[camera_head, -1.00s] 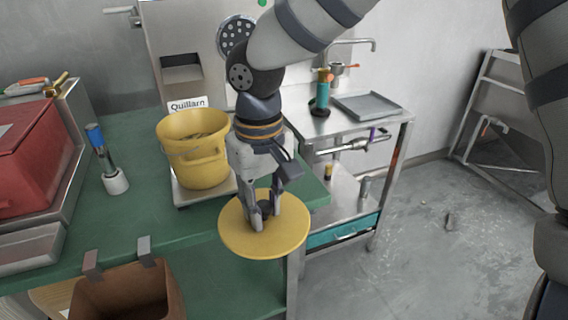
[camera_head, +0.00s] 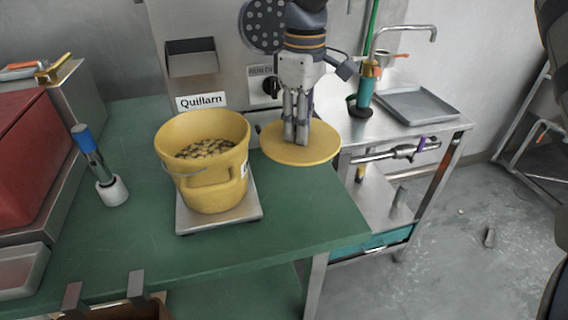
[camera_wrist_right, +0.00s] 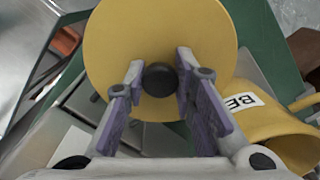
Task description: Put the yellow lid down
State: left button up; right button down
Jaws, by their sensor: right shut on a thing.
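The round yellow lid (camera_head: 300,154) with a black knob (camera_wrist_right: 160,79) is at the back right of the green table, right of the yellow bucket (camera_head: 207,184). My right gripper (camera_head: 297,137) points down and is shut on the knob. In the wrist view my right gripper (camera_wrist_right: 159,72) has a finger on each side of the knob, and the lid (camera_wrist_right: 150,35) looks level. I cannot tell whether the lid touches the tabletop. The bucket is open, with brown beans inside. My left gripper is not in view.
The bucket stands on a metal scale (camera_head: 246,212). A blue-handled tool in a white holder (camera_head: 112,191) and a red box (camera_head: 30,160) are to the left. The grinder's metal front (camera_head: 215,80) rises behind. The green tabletop (camera_head: 290,222) is clear in front of the lid.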

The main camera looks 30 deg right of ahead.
jog(key=f, duration=1)
jog(key=shift+s, duration=0.3)
jog(key=shift+r, duration=0.15)
jog(key=c, duration=1.3)
grip_release()
jog(key=shift+c, duration=0.2)
notch_tip(320, 180, up, 12)
jog(key=shift+r, duration=0.1)
